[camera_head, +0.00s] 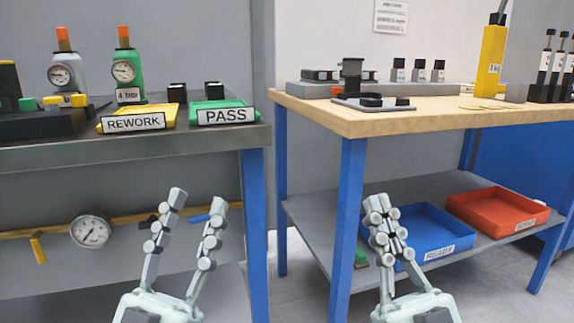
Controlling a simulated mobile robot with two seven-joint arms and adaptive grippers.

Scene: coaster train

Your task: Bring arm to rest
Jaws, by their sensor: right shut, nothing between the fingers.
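My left gripper (195,205) is low in the head view, in front of the grey-topped bench on the left. Its two fingers point up, spread apart, with nothing between them. My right gripper (377,207) is low and right of centre, in front of the wooden bench's blue leg and lower shelf. Its fingers are together and hold nothing. Both grippers are below the bench tops. The upper parts of my arms are out of view.
The left bench (200,143) holds a yellow REWORK tray (165,111), a green PASS tray (212,105) and gauge bottles. The wooden bench (430,118) holds small black parts. Blue (437,225) and red (500,208) bins sit on its lower shelf. Floor shows between the benches.

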